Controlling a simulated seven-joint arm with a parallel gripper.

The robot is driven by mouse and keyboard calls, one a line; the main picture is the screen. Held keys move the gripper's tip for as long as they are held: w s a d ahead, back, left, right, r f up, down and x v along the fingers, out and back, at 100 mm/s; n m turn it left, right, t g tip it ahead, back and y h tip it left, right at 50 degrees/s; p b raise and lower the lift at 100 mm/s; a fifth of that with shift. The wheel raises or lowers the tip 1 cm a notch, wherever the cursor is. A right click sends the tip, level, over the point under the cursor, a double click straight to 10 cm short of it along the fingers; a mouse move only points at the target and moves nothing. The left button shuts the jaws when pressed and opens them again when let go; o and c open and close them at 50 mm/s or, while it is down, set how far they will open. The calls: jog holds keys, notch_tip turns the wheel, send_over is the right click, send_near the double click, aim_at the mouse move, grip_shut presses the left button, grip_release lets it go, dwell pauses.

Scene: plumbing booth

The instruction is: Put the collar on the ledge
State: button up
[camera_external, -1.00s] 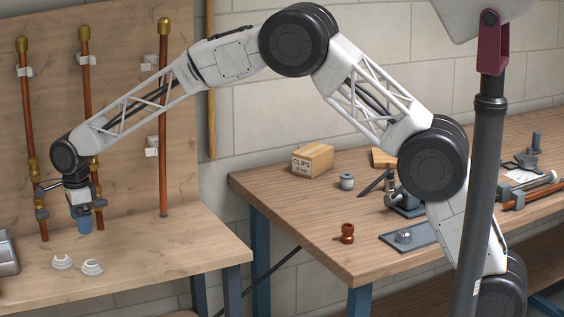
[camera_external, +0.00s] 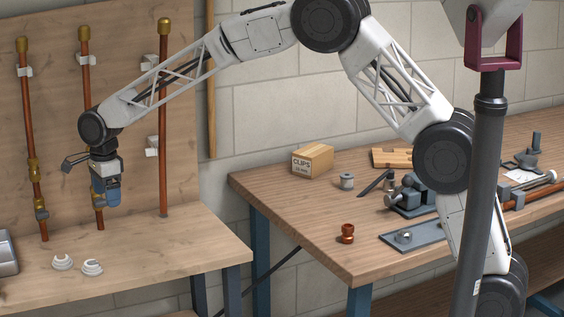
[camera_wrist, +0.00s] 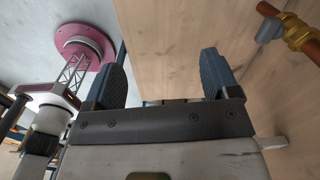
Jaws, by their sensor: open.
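My gripper (camera_external: 106,197) hangs above the wooden ledge (camera_external: 150,260) at the left, in front of the pipe board. In the wrist view my gripper (camera_wrist: 163,75) has its two dark fingers apart, with nothing held between them. Two pale, open ring-shaped pieces, a left one (camera_external: 62,262) and a right one (camera_external: 92,267), lie on the ledge, apart from the gripper. A small reddish-brown fitting (camera_external: 347,233) stands on the workbench, far to the gripper's right. I cannot tell which of these, if any, is the collar.
Copper pipes (camera_external: 163,130) run up the board behind the gripper. A metal tray (camera_external: 7,252) sits at the ledge's left edge. A gap separates the ledge from the workbench (camera_external: 300,215), which holds a clips box (camera_external: 312,160), a vise-like tool and a grey plate (camera_external: 412,237).

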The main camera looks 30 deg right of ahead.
jog(key=s+d+r+n, duration=0.2)
jog(key=d+r, duration=0.4)
jog(key=d, duration=0.5)
jog(key=s+d+r+n, duration=0.15)
jog(key=d+r, duration=0.35)
jog(key=d, duration=0.5)
jog(key=s+d+r+n+t, duration=0.1)
jog(key=s+d+r+n, duration=0.2)
jog(key=d, duration=0.6)
jog(key=s+d+r+n, duration=0.1)
jog(key=s+d+r, duration=0.2)
jog(key=s+d, duration=0.45)
jog(key=s+d+n, duration=0.4)
jog(key=s+d, duration=0.8)
jog(key=d, duration=0.4)
jog(key=s+d+f+n, duration=0.2)
jog(key=s+d, duration=0.2)
jog(key=s, duration=0.4)
jog(key=s+d+f+n+t, duration=0.1)
jog(key=s+d, duration=0.3)
jog(key=s, duration=0.4)
jog(key=shift+s+d+f+n, duration=0.3)
jog(key=shift+f+n, duration=0.2)
jog(key=shift+n, duration=0.35)
